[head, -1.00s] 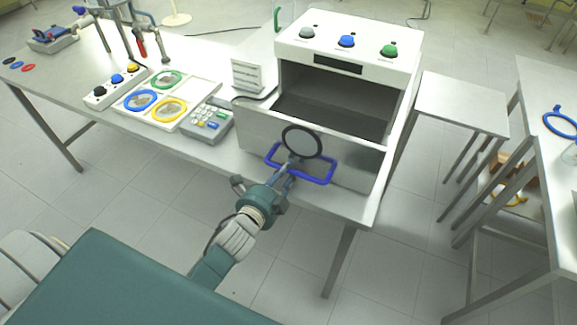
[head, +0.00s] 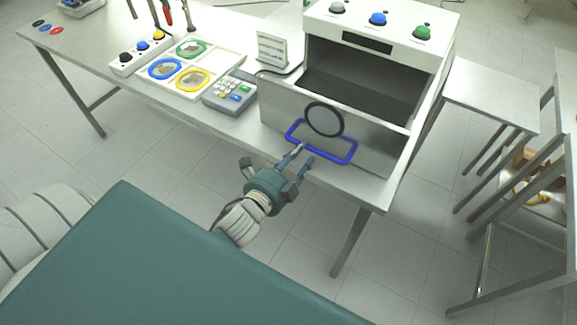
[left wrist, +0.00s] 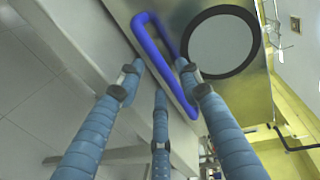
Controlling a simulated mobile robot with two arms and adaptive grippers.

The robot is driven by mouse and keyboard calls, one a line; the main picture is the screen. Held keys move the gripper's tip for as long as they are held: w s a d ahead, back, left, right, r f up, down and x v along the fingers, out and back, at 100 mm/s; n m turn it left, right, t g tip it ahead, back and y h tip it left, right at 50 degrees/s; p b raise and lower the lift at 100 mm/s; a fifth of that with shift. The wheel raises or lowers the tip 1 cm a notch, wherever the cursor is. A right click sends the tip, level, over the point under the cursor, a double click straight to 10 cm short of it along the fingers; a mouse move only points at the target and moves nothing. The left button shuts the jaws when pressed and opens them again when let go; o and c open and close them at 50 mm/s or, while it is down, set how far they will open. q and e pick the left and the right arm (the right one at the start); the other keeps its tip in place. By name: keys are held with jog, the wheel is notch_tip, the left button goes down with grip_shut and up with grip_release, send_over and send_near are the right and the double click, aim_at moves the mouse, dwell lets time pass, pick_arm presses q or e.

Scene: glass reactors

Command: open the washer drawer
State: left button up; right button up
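The washer (head: 379,40) is a white box with several buttons on top, standing on the metal table. Its grey drawer front (head: 375,150) stands forward of the body, with the dark inside showing behind it. The front has a black ring (head: 343,122) and a blue bar handle (head: 338,157). My left gripper (head: 304,154) is in front of the handle with its fingers spread and empty. In the left wrist view the blue handle (left wrist: 152,42) lies just past the fingertips (left wrist: 162,72); I cannot tell if any finger touches it. My right gripper is not in view.
Left of the washer are a grey keypad device (head: 229,97), a white tray with coloured rings (head: 214,78), a small sign (head: 274,52) and a button box (head: 130,63). A smaller table (head: 490,95) stands right.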

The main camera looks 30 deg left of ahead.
pick_arm(q)
jog(key=v, duration=0.8)
jog(key=s+f+n+g, duration=0.3)
jog(key=s+f, duration=0.1)
jog(key=f, duration=0.8)
jog(key=s+f+n+g, duration=0.2)
jog(key=s+f+n, duration=0.15)
jog(key=f, duration=0.75)
jog(key=s+f+n+g, duration=0.2)
jog(key=s+f+g, duration=0.15)
jog(key=f, duration=0.85)
jog(key=s+f+n+g, duration=0.3)
jog(key=s+f, duration=0.5)
jog(key=s, duration=0.4)
jog(key=s+f+n+g, duration=0.3)
jog(key=s+f, duration=0.5)
jog(key=s, duration=0.5)
jog(key=shift+f+n+y+b, duration=0.2)
jog(key=shift+n+y+b, duration=0.15)
jog(key=shift+n, duration=0.4)
